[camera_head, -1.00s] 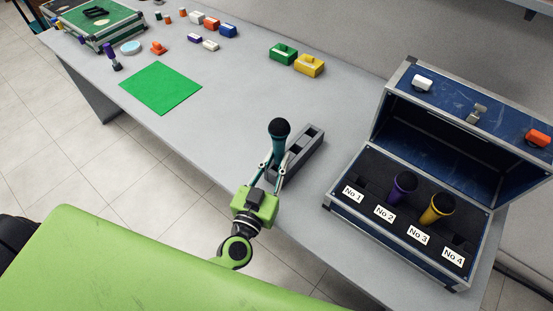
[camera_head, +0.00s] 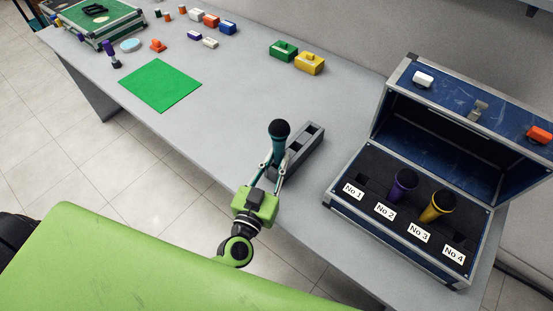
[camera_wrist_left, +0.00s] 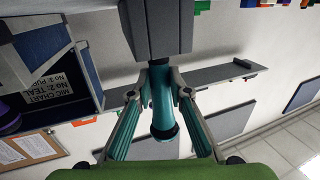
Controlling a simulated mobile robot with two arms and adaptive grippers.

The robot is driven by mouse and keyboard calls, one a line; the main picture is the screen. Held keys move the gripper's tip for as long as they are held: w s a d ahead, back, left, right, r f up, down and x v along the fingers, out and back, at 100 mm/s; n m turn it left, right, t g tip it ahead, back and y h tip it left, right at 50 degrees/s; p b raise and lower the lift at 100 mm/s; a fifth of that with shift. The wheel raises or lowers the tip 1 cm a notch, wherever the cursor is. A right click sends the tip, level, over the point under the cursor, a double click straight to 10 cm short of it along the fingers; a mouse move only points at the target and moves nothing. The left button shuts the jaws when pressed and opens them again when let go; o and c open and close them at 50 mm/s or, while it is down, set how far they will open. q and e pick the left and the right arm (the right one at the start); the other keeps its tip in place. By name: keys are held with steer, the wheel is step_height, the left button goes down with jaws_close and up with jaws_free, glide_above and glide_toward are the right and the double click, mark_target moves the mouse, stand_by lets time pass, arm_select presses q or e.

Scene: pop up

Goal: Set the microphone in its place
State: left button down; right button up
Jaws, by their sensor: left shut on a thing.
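The teal microphone (camera_head: 277,146) with a black head stands upright beside the grey slotted block (camera_head: 306,150). My left gripper (camera_head: 270,172) is shut on its body. In the left wrist view, the teal microphone (camera_wrist_left: 162,95) is between both fingers and its lower end meets the grey block (camera_wrist_left: 155,28); I cannot tell how deep it sits. The open blue case (camera_head: 340,205) has slots labelled No 1 to No 4. A purple microphone (camera_head: 402,186) and a yellow microphone (camera_head: 438,207) stand tilted in its middle slots. My right gripper is not in view.
The wrist view shows a mic chart (camera_wrist_left: 50,88), partly readable: No 2 teal, No 3 apparently purple. Green (camera_head: 283,53) and yellow (camera_head: 310,64) blocks lie at the back. A green mat (camera_head: 160,87) lies left. The table between mat and grey block is clear.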

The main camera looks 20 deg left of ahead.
mark_target(276, 172)
arm_select(q)
steer(key=shift+f+b, duration=0.95)
steer(key=shift+f, duration=0.4)
steer(key=shift+f, duration=0.1)
steer(key=c, duration=1.8)
jaws_free()
steer(key=shift+s, duration=0.1)
steer(key=shift+s+f, duration=0.1)
steer(key=shift+f, duration=0.1)
steer(key=shift+s+d+f, duration=0.1)
steer(key=shift+s, duration=0.2)
steer(key=s, duration=0.7)
steer(key=s+a, duration=0.1)
steer(key=s, duration=0.3)
steer(key=shift+r, duration=0.4)
steer(key=shift+s+f, duration=0.1)
steer(key=shift+s, duration=0.05)
